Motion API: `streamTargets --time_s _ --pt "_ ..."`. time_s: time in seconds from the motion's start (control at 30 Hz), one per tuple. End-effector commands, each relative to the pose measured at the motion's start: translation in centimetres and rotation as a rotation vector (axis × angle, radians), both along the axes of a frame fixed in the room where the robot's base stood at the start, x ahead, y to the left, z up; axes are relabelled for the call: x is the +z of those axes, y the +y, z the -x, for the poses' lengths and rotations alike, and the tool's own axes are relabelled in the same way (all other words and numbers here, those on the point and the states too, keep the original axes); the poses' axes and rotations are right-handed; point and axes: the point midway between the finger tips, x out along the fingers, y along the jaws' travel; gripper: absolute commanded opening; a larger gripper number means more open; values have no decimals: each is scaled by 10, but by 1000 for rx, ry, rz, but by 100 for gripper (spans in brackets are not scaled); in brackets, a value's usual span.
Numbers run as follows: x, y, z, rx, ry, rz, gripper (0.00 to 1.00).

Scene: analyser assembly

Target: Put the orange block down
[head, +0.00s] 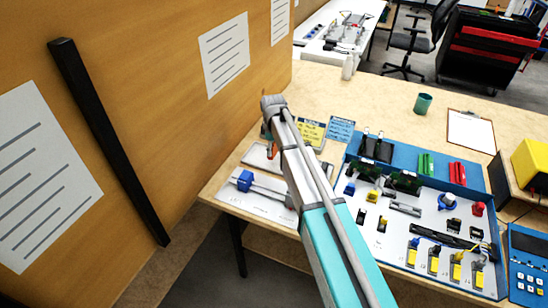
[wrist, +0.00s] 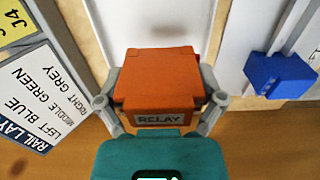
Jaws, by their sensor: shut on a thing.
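An orange block labelled RELAY (wrist: 155,80) is in my gripper (wrist: 160,88), with a grey finger on each side of it. In the wrist view it lies over a pale plate (wrist: 130,22); I cannot tell whether it touches the plate. In the head view only a small orange patch (head: 266,131) shows beside my wrist, at the table's far left edge. The rest of the block and the fingertips are hidden there by my arm.
A blue block (head: 245,180) sits on a rail plate (head: 262,206); it also shows in the wrist view (wrist: 280,75). A rail-layout card (wrist: 38,98) lies nearby. A blue-edged tray of parts (head: 390,222) stands right of my arm. The brown wall panel (head: 160,85) rises at left.

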Motion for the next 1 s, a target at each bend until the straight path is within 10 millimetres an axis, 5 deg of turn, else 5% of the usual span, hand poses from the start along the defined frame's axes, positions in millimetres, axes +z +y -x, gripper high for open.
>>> streamTargets --time_s 0.37,1.0 --pt "-1 1 -1 1 0 0 38" --pt "-40 3 -8 2 0 0 38"
